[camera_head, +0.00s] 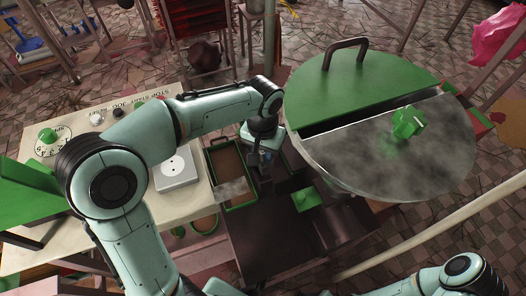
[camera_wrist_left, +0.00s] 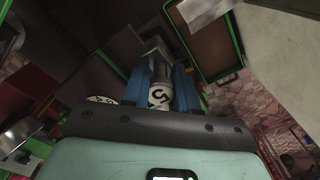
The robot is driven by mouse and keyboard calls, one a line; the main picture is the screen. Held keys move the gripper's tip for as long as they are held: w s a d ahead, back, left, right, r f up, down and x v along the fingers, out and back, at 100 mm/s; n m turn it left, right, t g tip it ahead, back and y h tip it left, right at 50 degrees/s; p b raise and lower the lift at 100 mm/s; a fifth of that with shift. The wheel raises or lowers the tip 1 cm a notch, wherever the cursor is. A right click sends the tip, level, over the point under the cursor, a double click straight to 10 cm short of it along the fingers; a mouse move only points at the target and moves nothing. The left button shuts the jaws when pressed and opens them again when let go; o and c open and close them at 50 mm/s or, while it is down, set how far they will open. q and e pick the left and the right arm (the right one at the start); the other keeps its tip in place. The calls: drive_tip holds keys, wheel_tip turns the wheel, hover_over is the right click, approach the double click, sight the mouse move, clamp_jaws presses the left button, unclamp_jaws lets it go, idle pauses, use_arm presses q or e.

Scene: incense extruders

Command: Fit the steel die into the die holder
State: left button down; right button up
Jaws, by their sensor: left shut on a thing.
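My left gripper (camera_head: 263,166) reaches down past the table's right side, near a green-rimmed tray. In the left wrist view, its two blue fingers (camera_wrist_left: 160,75) are shut on the steel die (camera_wrist_left: 156,67), a grey metal cylinder with a white marked end that faces the camera. The die's far end points into a dark area. In the head view the gripper and dark surroundings hide the die. I cannot make out the die holder with certainty, or whether the die touches it. My right gripper is not in view.
A round drum with a green half lid (camera_head: 358,88) stands to the right. The green-rimmed tray (camera_head: 209,165) is close on the left. A white box (camera_head: 177,178) lies on the pale table (camera_head: 110,215).

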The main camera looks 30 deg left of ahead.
sight(263, 163)
use_arm(q)
drive_tip(key=shift+f+b, duration=1.45)
drive_tip(key=shift+f, duration=1)
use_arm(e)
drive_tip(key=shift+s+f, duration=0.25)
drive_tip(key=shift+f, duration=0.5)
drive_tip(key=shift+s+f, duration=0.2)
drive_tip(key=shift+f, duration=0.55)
use_arm(q)
drive_tip(key=c, duration=0.8)
unclamp_jaws()
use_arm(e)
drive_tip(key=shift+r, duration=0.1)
